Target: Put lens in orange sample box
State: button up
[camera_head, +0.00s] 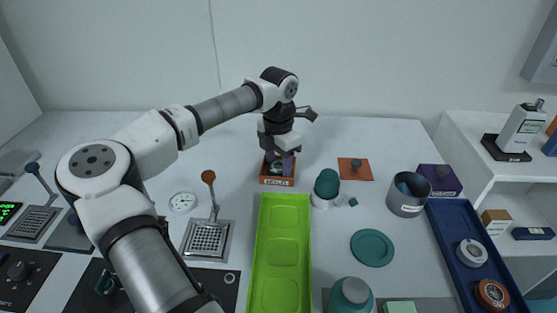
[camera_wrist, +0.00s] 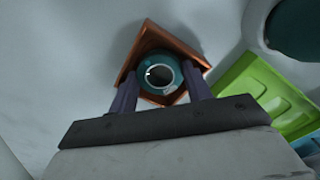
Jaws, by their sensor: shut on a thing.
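The orange sample box (camera_head: 277,182) stands open on the table behind the green tray, with a label on its front. It also shows in the wrist view (camera_wrist: 126,66), where its walls frame the lens. The lens (camera_wrist: 165,88) is a round teal piece with a dark, light-rimmed centre. My gripper (camera_head: 280,162) points down into the box opening. In the wrist view my gripper (camera_wrist: 160,82) has its two purple fingers on either side of the lens, shut on it. I cannot tell whether the lens touches the box floor.
A flat orange lid (camera_head: 364,175) with a dark knob lies right of the box. A teal-topped jar (camera_head: 327,186), a grey cup (camera_head: 405,204) and a purple box (camera_head: 441,185) stand further right. The green tray (camera_head: 259,240) lies in front of the box.

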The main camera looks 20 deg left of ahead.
aim_at(278, 166)
jog(key=shift+f, duration=0.2)
jog(key=o, duration=0.7)
jog(key=shift+r, duration=0.1)
notch_tip(278, 166, up, 12)
jog(key=b, duration=0.1)
jog(key=shift+r, duration=0.1)
